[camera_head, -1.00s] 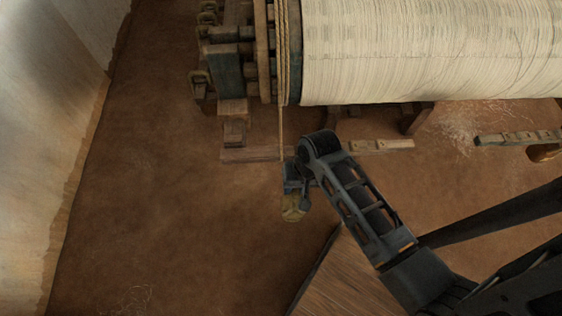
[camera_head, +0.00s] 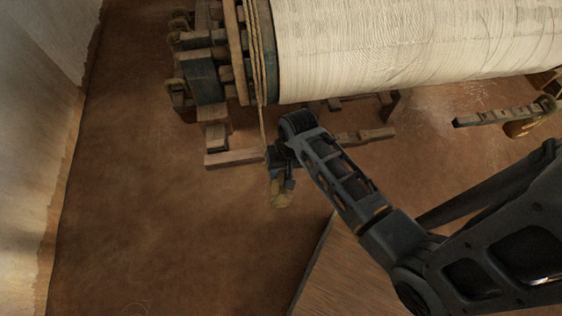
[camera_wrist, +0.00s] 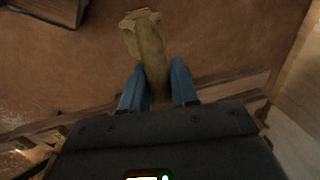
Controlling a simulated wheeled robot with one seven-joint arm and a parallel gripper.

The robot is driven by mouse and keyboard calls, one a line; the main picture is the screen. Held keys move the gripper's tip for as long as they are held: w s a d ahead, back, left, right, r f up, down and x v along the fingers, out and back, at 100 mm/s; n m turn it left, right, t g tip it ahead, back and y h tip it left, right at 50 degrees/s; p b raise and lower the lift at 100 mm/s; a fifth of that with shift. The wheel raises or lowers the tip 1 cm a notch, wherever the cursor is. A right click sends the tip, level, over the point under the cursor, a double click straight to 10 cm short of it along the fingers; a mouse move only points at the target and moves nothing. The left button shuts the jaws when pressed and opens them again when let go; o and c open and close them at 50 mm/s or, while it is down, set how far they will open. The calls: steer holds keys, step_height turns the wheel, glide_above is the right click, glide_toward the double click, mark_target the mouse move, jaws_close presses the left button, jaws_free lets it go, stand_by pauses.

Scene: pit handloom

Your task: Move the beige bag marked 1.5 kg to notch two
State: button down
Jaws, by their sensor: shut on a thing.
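The beige bag (camera_head: 281,198) hangs at the lower end of my gripper (camera_head: 283,180) in the head view, over the brown floor and in front of the loom's left end. In the wrist view the bag (camera_wrist: 148,40) sits between the two blue fingers of my gripper (camera_wrist: 158,82), which are shut on it. Its far end sticks out beyond the fingertips. No 1.5 kg mark can be read. A wooden bar with notches along its top (camera_head: 500,116) is at the right of the head view. I cannot tell which notch is number two.
The loom's cream warp roll (camera_head: 400,45) fills the top. A rope (camera_head: 259,90) hangs at its left end, close to my gripper. A tan object (camera_head: 525,126) is at the notched bar. A wooden panel (camera_head: 335,265) stands below my arm. Floor at left is clear.

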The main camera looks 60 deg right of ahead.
steer(key=shift+w+d+f+b, duration=0.1)
steer(key=shift+w+d+b, duration=0.45)
steer(key=shift+w+d, duration=0.8)
steer(key=shift+w+d+f+b, duration=0.1)
steer(key=shift+w+d+b, duration=0.45)
steer(key=shift+w+d, duration=0.8)
steer(key=shift+w+d+f+b, duration=0.1)
steer(key=shift+w+d+b, duration=0.6)
steer(key=shift+d, duration=1.1)
steer(key=shift+w+f, duration=0.1)
steer(key=shift+f, duration=0.65)
steer(key=shift+f, duration=0.3)
steer(key=c, duration=0.8)
jaws_free()
steer(key=shift+a, duration=0.1)
steer(key=shift+f, duration=0.15)
steer(key=r, duration=0.2)
steer(key=s+r, duration=0.1)
steer(key=r, duration=0.2)
steer(key=d+r, duration=0.1)
steer(key=r, duration=0.2)
steer(key=shift+s, duration=0.15)
